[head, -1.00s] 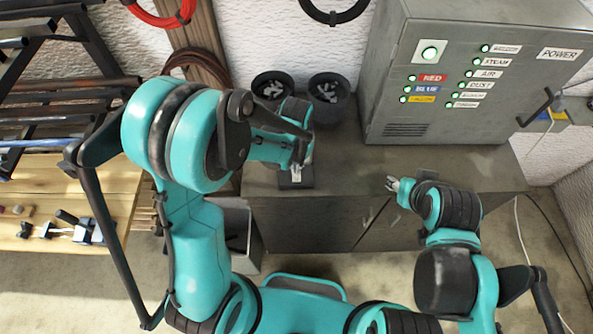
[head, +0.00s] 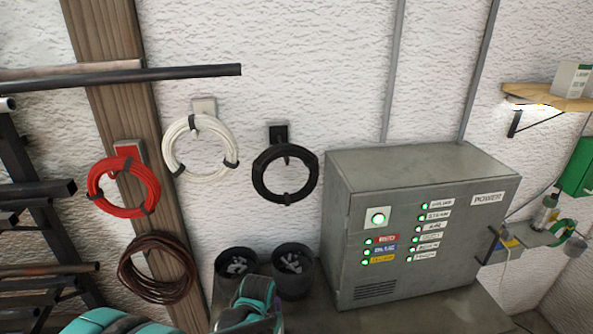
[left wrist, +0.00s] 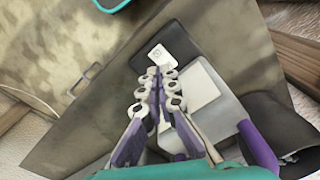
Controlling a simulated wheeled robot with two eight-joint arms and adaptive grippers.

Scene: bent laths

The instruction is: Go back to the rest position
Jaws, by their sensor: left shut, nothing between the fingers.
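My left gripper (left wrist: 158,76) shows in the left wrist view, its two fingers together with nothing between them. Its tips are over or close to a small dark block with a white label (left wrist: 166,54); I cannot tell if they touch. In the head view only parts of my left arm show at the bottom edge, and its gripper is out of the picture. My right arm and gripper are not in view.
A grey power cabinet (head: 345,235) with lit green buttons stands on the bench. Two black pots (head: 293,272) with pale pieces stand left of it. Red (head: 124,187), white (head: 200,147) and black (head: 285,174) coils hang behind. Bars on a rack (head: 40,190) jut in at left.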

